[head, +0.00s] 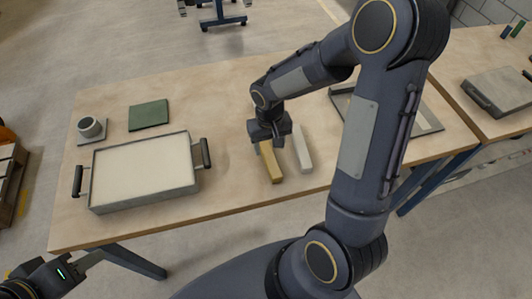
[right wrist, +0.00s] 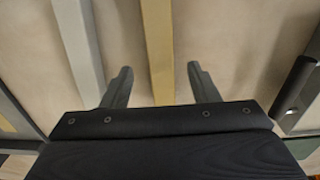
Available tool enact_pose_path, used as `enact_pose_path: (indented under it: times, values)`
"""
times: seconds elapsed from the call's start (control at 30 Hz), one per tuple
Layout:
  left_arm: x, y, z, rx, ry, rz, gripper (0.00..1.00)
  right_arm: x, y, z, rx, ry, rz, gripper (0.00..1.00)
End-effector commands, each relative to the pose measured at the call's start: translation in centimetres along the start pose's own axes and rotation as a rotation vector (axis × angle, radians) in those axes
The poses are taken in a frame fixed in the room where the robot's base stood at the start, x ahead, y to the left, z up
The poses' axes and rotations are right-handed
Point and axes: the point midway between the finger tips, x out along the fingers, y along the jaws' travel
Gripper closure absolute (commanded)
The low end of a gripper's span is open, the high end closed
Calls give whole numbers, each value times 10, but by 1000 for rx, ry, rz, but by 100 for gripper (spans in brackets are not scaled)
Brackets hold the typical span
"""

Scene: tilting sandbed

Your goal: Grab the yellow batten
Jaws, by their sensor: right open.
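The yellow batten (head: 268,163) lies on the wooden table, beside a white batten (head: 302,149) to its right. My right gripper (head: 269,142) is over the far end of the yellow batten and hides that end. In the right wrist view the yellow batten (right wrist: 158,45) runs between the two spread fingers of the right gripper (right wrist: 161,75), with a gap on each side. The white batten (right wrist: 80,45) lies outside the left finger there. I cannot tell how far the fingers are above the table. My left gripper (head: 88,262) is at the lower left, away from the battens.
A white-filled tray (head: 145,203) with dark handles stands left of the battens; one handle (right wrist: 296,86) shows in the right wrist view. A grey cup (head: 91,127) and green square (head: 149,115) are behind it. A grey frame (head: 428,122) lies at the right, partly behind my arm.

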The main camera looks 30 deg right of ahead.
Motion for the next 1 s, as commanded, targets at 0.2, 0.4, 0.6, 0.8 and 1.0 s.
enact_pose_path:
  times: [0.2,0.4,0.6,0.8,1.0]
  values:
    - [-5,2,-3,0,0,0,64,33,-1,0,1,-5,1,45]
    - [-5,2,-3,0,0,0,64,46,-1,0,0,0,0,45]
    - [-5,2,-3,0,0,0,64,45,-1,0,0,0,0,49]
    - [-5,2,-3,0,0,0,64,45,-1,0,0,0,0,76]
    - [-5,2,-3,0,0,0,64,45,-1,0,0,1,-1,95]
